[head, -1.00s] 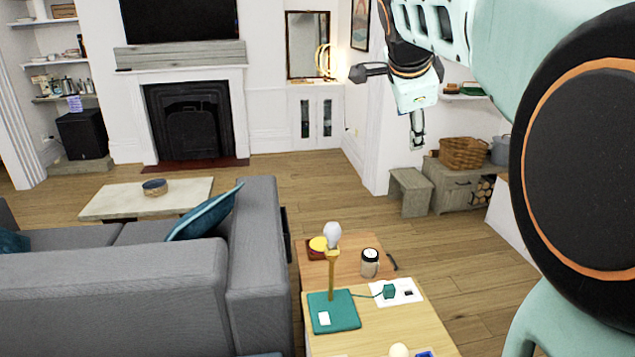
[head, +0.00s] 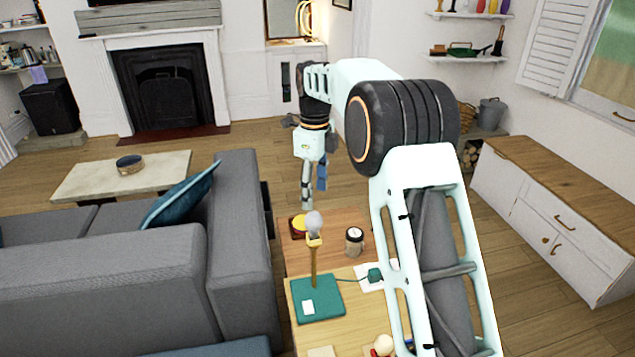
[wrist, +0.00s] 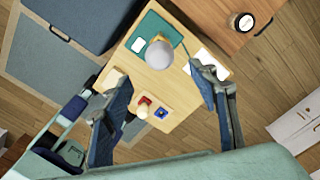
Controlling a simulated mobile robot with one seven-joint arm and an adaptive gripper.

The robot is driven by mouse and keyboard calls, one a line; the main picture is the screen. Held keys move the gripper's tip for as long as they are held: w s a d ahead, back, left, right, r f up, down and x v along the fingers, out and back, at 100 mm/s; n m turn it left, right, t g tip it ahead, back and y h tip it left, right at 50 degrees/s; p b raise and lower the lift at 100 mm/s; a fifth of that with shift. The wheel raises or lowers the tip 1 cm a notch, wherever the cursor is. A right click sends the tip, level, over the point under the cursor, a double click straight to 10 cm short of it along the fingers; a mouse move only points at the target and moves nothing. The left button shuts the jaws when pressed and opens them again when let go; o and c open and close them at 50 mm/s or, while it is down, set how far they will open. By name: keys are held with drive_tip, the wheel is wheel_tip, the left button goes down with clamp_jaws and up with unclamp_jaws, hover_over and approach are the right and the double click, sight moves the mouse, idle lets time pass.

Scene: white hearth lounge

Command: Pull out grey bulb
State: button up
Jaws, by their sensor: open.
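The grey bulb (head: 314,222) sits upright in the top of a yellow lamp stand (head: 313,265) on a teal base (head: 318,300). In the wrist view the bulb (wrist: 160,54) appears in the space between my fingers, toward the tips. My gripper (head: 308,205) points down, close above or behind the bulb in the head view. It is open and empty, with its two fingers (wrist: 160,78) spread apart in the wrist view. I see no clear contact with the bulb.
The grey sofa (head: 238,240) is left of the table; a wooden-topped cabinet (head: 560,215) stands right.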

sight(315, 214)
wheel_tip(315, 214, down, 9)
drive_tip(key=shift+f, duration=0.2)
idle(0.3)
drive_tip(key=c, duration=1.3)
drive_tip(key=shift+o, duration=0.2)
drive_tip(key=shift+r+p, duration=0.25)
drive_tip(key=shift+p, duration=0.1)
drive_tip(key=shift+r+p, duration=1.45)
drive_tip(key=shift+r, duration=0.65)
